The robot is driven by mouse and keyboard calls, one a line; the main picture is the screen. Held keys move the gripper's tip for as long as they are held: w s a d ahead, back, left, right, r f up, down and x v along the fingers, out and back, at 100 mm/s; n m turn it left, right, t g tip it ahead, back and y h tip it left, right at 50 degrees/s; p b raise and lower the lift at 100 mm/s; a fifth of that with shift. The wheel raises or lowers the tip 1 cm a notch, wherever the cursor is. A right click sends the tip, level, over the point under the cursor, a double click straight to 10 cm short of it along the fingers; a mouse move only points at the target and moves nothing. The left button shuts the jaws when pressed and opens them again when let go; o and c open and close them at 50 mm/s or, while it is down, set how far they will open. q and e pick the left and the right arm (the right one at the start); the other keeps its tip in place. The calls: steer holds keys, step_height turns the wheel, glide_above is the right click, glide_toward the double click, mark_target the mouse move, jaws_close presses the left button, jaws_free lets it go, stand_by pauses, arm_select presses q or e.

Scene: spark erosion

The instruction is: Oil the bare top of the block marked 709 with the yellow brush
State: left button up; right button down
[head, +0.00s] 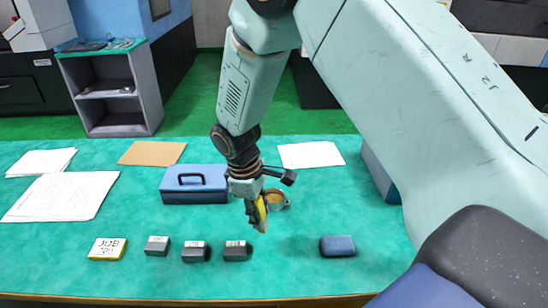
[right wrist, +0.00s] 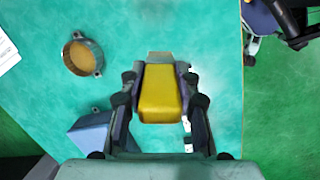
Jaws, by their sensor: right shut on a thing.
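My right gripper (head: 258,212) is shut on the yellow brush (right wrist: 160,95) and holds it tip down over the green table, right of the blocks. A pale tip shows beyond the yellow handle in the right wrist view. Three small grey blocks stand in a row at the front: a left one (head: 157,247), a middle one (head: 195,252) and a right one (head: 235,251). Their marks are too small to read. A round cup with amber contents (head: 276,200) stands just behind the brush; it also shows in the right wrist view (right wrist: 94,46). My left gripper is out of view.
A yellow-edged plate with "JOB" lettering (head: 107,249) lies left of the blocks. A blue toolbox (head: 190,196) stands behind them. A blue-grey pad-like block (head: 338,247) lies to the right. White papers (head: 65,198) and a brown sheet (head: 150,153) lie farther back.

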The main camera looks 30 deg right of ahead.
steer(key=w+d+r+n+t+y+p, duration=0.15)
steer(key=w+d+n, duration=0.4)
steer(key=n, duration=0.55)
steer(key=w+d+n+t+p, duration=0.1)
steer(key=w+d+n+t, duration=0.4)
steer(key=n, duration=0.6)
steer(key=shift+g, duration=0.95)
steer(key=f+b, duration=0.2)
steer(key=f, duration=0.1)
steer(key=f+b, duration=0.2)
steer(key=shift+s+d+f, duration=0.1)
steer(key=shift+s+d, duration=0.3)
steer(key=shift+d+f+b, duration=0.2)
steer(key=shift+f+b, duration=0.3)
steer(key=shift+f, duration=0.25)
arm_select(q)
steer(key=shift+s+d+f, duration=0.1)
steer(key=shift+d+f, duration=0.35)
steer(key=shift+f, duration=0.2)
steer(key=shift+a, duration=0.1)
arm_select(e)
steer(key=shift+a+r, duration=0.1)
steer(key=shift+a, duration=0.05)
